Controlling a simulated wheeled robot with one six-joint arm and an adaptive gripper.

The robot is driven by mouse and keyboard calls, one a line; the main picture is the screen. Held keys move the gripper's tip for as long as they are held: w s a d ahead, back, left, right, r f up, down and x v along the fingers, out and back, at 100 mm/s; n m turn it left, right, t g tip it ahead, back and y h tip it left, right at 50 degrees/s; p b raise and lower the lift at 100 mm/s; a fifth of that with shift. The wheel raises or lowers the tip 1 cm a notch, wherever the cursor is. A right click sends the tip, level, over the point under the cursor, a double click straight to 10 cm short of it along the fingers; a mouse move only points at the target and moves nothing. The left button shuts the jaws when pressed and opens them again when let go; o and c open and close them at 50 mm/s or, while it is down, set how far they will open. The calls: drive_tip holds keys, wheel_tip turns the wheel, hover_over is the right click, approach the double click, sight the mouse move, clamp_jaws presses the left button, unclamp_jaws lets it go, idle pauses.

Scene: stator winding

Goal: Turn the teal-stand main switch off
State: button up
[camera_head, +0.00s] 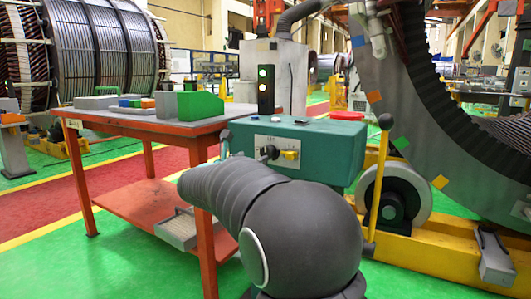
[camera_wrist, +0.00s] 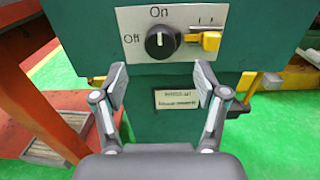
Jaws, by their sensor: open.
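The teal stand (camera_head: 335,150) is at the centre of the head view, behind my arm. In the wrist view, its light panel carries a round black main switch (camera_wrist: 162,42) with "On" printed above and "Off" to its left. A small pale mark on the knob appears to point up, toward "On". A yellow lever (camera_wrist: 209,41) sits to the right of the knob. My gripper (camera_wrist: 160,82) is open and empty, its fingertips spread below the panel to either side of the knob, not touching it. In the head view my arm hides most of the gripper.
An orange-red workbench (camera_head: 165,122) stands left of the stand, with a green block (camera_head: 200,105) on it. A signal light (camera_head: 265,88) glows above the stand. A yellow-handled lever (camera_head: 378,185) and a large ring machine (camera_head: 420,110) are at the right. A label plate (camera_wrist: 176,99) is below the panel.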

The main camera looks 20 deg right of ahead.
sight(265, 152)
drive_tip(key=x, duration=0.8)
drive_tip(key=shift+w+d, duration=0.2)
drive_tip(key=c, duration=1.2)
